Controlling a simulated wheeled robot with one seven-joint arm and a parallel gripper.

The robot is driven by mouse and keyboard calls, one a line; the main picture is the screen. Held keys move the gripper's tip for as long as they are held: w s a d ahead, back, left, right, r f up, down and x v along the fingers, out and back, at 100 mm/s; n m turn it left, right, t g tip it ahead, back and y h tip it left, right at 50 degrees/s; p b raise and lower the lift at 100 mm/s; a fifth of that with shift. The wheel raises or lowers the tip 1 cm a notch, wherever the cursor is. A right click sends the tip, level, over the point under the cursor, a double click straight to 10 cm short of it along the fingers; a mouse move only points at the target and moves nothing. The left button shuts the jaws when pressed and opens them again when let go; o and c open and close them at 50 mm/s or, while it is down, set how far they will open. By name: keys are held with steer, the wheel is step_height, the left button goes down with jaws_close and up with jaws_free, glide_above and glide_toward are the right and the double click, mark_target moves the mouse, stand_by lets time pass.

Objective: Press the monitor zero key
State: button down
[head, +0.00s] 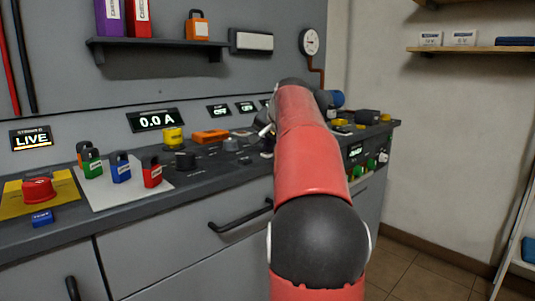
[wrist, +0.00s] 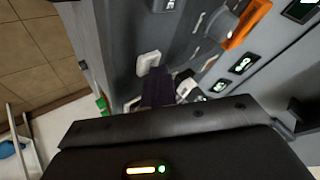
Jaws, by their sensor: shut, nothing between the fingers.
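My gripper (wrist: 158,88) shows in the wrist view as dark fingers, shut and empty, over the bench's control area. A pale square key (wrist: 148,62) lies just beyond the fingertips, and another pale piece (wrist: 186,88) is to their right. I cannot read a label on either, so I cannot tell which is the monitor zero key, or whether the fingers touch anything. In the head view my red arm covers most of the gripper and the bench behind it. A small lit monitor panel (head: 356,152) with green and white knobs is on the bench's right front.
A red knob (head: 38,189) sits on a yellow plate. A shelf (head: 155,42) hangs above. Floor is clear at right.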

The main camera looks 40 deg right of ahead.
mark_target(268, 154)
stand_by(0.3)
steer(key=shift+r+p, duration=0.85)
steer(key=shift+p, duration=0.1)
steer(key=shift+r+p, duration=2.15)
steer(key=shift+r, duration=0.3)
